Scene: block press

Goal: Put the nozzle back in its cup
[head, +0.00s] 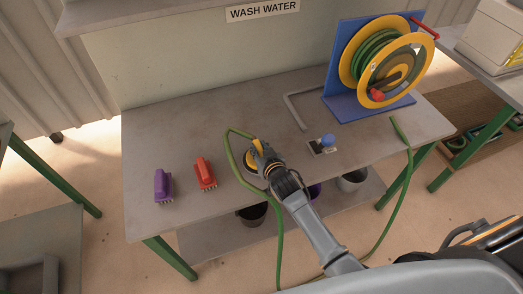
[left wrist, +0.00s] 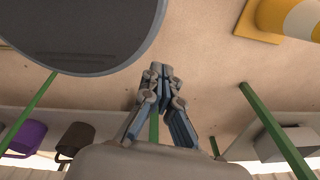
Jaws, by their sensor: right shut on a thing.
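In the head view my right gripper (head: 262,156) is shut on the yellow nozzle (head: 250,161), low over the front part of the bench. The gripper hides much of the nozzle, and I cannot tell whether it touches the bench. The green hose (head: 232,160) loops beside the nozzle, drops over the front edge and runs back up towards the reel (head: 376,62). I cannot clearly make out the nozzle's cup. My left gripper (left wrist: 160,78) shows only in the left wrist view, with its fingertips together and nothing visible between them.
A purple brush (head: 162,185) and a red brush (head: 205,173) lie left on the bench (head: 190,125). A blue-knobbed valve (head: 327,142) and a bent grey pipe (head: 294,110) are to the right. Buckets (head: 252,215) stand below. A yellow-white cone (left wrist: 290,18) is near my left gripper.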

